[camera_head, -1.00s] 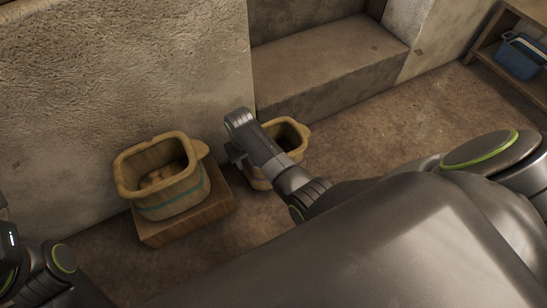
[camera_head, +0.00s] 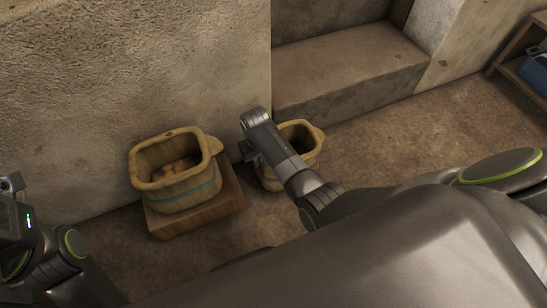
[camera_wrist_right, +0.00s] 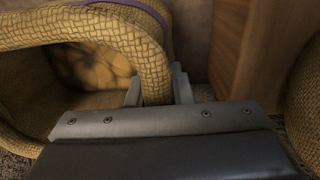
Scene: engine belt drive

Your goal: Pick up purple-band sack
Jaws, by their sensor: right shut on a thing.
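The purple-band sack (camera_head: 301,136) is a tan woven sack with an open top, on the floor beside the wooden block in the head view. My right arm hides much of it there. In the right wrist view the sack (camera_wrist_right: 100,28) fills the upper left, with a purple stripe at the top edge and lumpy tan contents inside. My right gripper (camera_wrist_right: 158,88) is shut on its thick woven rim, one finger on each side. In the head view the right gripper (camera_head: 245,152) is at the sack's left side. Part of my left arm shows at the left edge; its fingers cannot be made out.
A teal-band sack (camera_head: 180,190) with lumpy contents stands on a wooden block (camera_head: 215,205) to the left. A rough wall (camera_head: 130,60) rises behind, with a stone ledge (camera_head: 350,65). A shelf with a blue bin (camera_head: 537,72) is at far right. Floor right of the sack is clear.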

